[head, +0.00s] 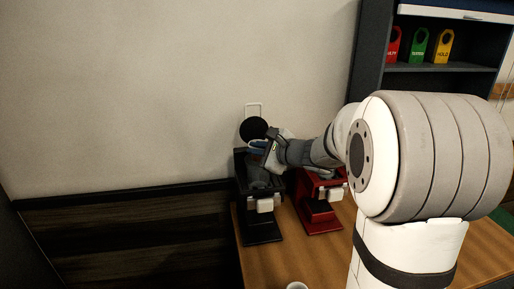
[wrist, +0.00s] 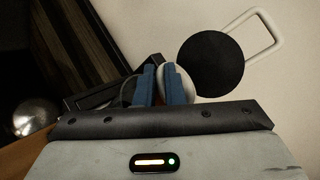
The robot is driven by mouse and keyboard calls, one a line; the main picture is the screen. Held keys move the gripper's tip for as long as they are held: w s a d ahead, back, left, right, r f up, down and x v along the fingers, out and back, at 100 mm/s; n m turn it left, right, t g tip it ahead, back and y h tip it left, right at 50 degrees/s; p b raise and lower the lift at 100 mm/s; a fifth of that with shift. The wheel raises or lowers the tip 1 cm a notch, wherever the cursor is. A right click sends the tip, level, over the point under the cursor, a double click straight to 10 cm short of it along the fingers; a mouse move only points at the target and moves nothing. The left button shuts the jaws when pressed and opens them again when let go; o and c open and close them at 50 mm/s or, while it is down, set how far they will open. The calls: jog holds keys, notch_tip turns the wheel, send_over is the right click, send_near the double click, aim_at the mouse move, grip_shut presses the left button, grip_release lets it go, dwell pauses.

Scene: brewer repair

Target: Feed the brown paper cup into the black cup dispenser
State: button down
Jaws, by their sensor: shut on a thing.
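My gripper (head: 262,148) is over the top of the black machine (head: 264,224), which stands on the wooden counter. In the wrist view the two blue fingers (wrist: 159,87) are shut on a pale, rounded thing (wrist: 182,79). The fingers and wrist hide most of it, so I cannot tell if it is the brown paper cup. The black machine's dark top edge (wrist: 95,96) shows just beyond and left of the fingers. I see no clearly brown cup in either view, and I cannot tell whether the black machine is the cup dispenser.
A red machine (head: 320,214) stands right of the black one, partly behind my arm. A black disc (head: 254,128) shows before a pale wall fitting (head: 254,106), close to my gripper. Coloured tags (head: 418,45) stand on a shelf.

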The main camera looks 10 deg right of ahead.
aim_at(257, 159)
jog(key=shift+f+b, duration=1.7)
jog(key=c, duration=1.6)
grip_release()
jog(key=shift+f, duration=0.1)
jog(key=shift+o, duration=0.7)
jog(key=shift+f, duration=0.15)
jog(key=shift+s, duration=0.1)
jog(key=b+v, duration=0.1)
jog(key=v, duration=0.6)
jog(key=shift+d+r, duration=0.25)
jog(key=shift+s+r, duration=0.15)
jog(key=shift+r, duration=0.1)
jog(key=shift+d, duration=0.1)
